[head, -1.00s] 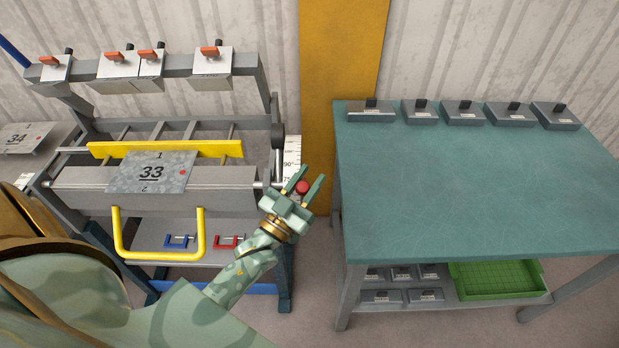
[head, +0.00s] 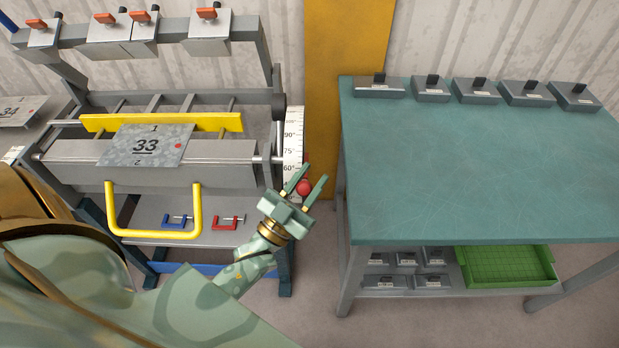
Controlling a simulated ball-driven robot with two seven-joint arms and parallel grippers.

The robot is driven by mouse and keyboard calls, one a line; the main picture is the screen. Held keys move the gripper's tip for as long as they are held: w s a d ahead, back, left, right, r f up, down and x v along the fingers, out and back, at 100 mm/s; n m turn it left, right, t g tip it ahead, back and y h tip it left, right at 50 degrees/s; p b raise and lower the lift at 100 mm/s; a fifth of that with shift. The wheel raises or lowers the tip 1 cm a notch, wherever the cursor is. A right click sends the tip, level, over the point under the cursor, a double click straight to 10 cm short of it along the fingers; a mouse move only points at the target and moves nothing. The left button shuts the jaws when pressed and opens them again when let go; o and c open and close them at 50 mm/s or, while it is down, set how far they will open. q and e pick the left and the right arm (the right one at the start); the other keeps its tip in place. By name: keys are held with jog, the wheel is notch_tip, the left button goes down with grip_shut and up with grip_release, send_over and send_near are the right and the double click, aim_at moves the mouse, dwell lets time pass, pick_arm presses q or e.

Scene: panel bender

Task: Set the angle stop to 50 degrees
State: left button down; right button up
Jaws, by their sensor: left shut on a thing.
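The angle scale (head: 292,140) is a white upright strip at the right end of the bender, with 90, 75 and 60 readable. The red knob of the angle stop (head: 304,188) sits at the strip's lower part, just below the 60 mark. My left gripper (head: 311,178) is shut on this knob, one finger on each side of it. The gripper hides the scale below 60, so the exact reading cannot be told. My right gripper is not in view.
The panel bender (head: 220,165) holds a metal sheet marked 33 (head: 120,157) and has a yellow handle (head: 155,234). A teal table (head: 480,170) stands to the right with several grey blocks along its back edge. A green tray (head: 548,260) lies on its lower shelf.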

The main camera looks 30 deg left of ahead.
pick_arm(q)
jog(key=c, duration=1.1)
grip_release()
jog(key=shift+s+d, duration=0.1)
jog(key=shift+o, duration=0.2)
jog(key=b+v, duration=0.2)
jog(key=v, duration=1.4)
jog(key=shift+s+b, duration=0.2)
jog(key=shift+b, duration=0.15)
